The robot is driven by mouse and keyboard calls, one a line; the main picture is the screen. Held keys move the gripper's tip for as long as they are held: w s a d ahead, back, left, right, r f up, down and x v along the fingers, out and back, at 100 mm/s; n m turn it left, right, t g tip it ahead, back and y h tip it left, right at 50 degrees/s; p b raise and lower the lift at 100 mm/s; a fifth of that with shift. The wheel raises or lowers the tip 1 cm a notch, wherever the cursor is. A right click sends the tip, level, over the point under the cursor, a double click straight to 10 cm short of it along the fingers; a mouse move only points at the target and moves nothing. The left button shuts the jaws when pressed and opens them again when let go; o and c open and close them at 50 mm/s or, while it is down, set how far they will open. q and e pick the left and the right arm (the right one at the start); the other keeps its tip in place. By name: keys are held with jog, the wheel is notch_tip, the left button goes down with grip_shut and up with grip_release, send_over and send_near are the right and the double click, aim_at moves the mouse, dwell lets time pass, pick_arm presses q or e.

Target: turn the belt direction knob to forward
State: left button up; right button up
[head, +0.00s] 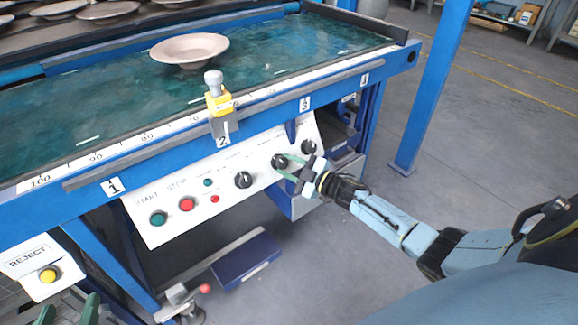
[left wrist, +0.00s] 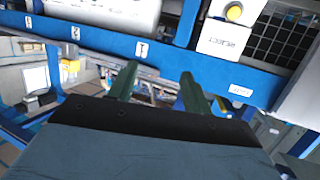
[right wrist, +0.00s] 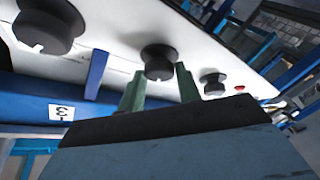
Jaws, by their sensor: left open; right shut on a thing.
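The sloped white control panel (head: 222,205) carries three black knobs in a row to the right of its buttons. My right gripper (head: 294,172) is shut on the middle knob (head: 279,160). In the right wrist view, the green fingers of my right gripper (right wrist: 160,88) sit either side of this knob (right wrist: 157,60), and a white pointer mark shows near its lower edge. The printed labels over the knobs are too small to read, so I cannot tell which is the direction knob. My left gripper (head: 69,311) is open and empty at the lower left; it also shows in the left wrist view (left wrist: 158,78).
The other knobs (head: 243,180) and (head: 308,147) flank the held one closely. Green and red buttons (head: 187,204) lie further left. A blue rail (head: 150,165) and the green belt (head: 100,115) with a plate (head: 190,48) are above. A reject box (head: 38,262) stands near my left gripper.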

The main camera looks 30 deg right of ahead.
jog(key=o, duration=1)
jog(key=shift+c, duration=0.2)
pick_arm(q)
jog(key=s+a+f+g+y+p, duration=0.3)
jog(key=s+a+f+g, duration=0.3)
jog(key=s+f+g, duration=0.5)
jog(key=shift+s+a+n+p, duration=0.15)
jog(key=shift+s+n+p, duration=0.25)
jog(key=shift+s+p, duration=0.45)
pick_arm(e)
jog(key=v, duration=1.3)
jog(key=shift+s, duration=0.15)
pick_arm(q)
jog(key=shift+s+f, duration=0.1)
pick_arm(e)
jog(key=shift+d, duration=0.1)
